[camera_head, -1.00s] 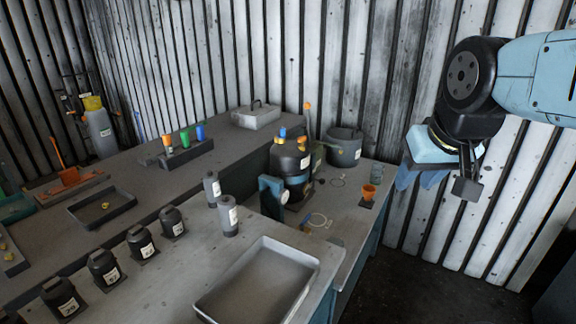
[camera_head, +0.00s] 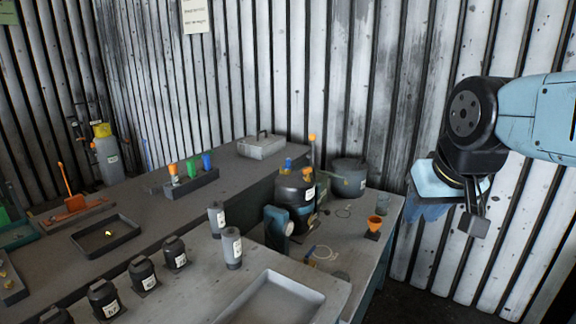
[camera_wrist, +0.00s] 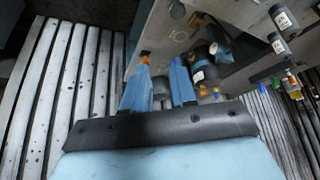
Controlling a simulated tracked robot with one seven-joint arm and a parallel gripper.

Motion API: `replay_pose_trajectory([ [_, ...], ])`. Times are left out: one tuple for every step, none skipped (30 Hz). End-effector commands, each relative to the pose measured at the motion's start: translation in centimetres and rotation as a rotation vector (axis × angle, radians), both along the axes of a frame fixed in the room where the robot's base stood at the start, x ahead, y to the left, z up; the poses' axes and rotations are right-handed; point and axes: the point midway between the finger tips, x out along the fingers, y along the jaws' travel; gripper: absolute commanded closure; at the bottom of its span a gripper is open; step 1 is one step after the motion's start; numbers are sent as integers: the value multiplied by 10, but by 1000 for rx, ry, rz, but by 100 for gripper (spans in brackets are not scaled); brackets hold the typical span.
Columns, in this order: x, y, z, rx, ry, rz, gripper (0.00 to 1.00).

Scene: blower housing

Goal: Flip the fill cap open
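A black round housing (camera_head: 296,194) stands on the right bench, with a small blue part (camera_head: 287,165) and a small orange-yellow part (camera_head: 307,173) on its top. I cannot tell which of these is the fill cap or whether it is open. The housing also shows in the wrist view (camera_wrist: 204,72), beyond my fingers. My gripper (camera_head: 428,208) is in the air to the right of the bench, well apart from the housing. In the wrist view its two blue fingers (camera_wrist: 161,84) stand apart with nothing between them.
A grey pot (camera_head: 349,178) stands behind the housing, and an orange cup (camera_head: 375,223) near the bench's right edge. A teal device (camera_head: 278,221) is in front of the housing. Grey bottles (camera_head: 232,247), dark jars (camera_head: 143,272) and a shallow tray (camera_head: 268,305) are nearer. The corrugated wall is behind.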

Motion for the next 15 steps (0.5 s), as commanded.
replay_pose_trajectory([
  [4,0,0,-3,-5,1,79],
  [8,0,0,-5,-11,1,82],
  [14,-1,-1,-9,-20,2,86],
  [20,-1,-1,-13,-30,3,88],
  [26,-1,-1,-18,-41,5,91],
  [36,-2,-1,-24,-57,8,95],
  [44,-2,-2,-29,-71,10,98],
  [52,-2,-2,-34,-85,13,100],
  [64,-1,-3,-41,-107,17,100],
  [72,-1,-3,-46,-123,21,100],
  [80,-1,-4,-50,-138,24,100],
  [91,0,-4,-57,-160,31,100],
  [100,0,-5,-62,-175,35,100],
  [108,1,-6,-66,-191,40,100],
  [118,2,-7,-70,-211,46,100],
])
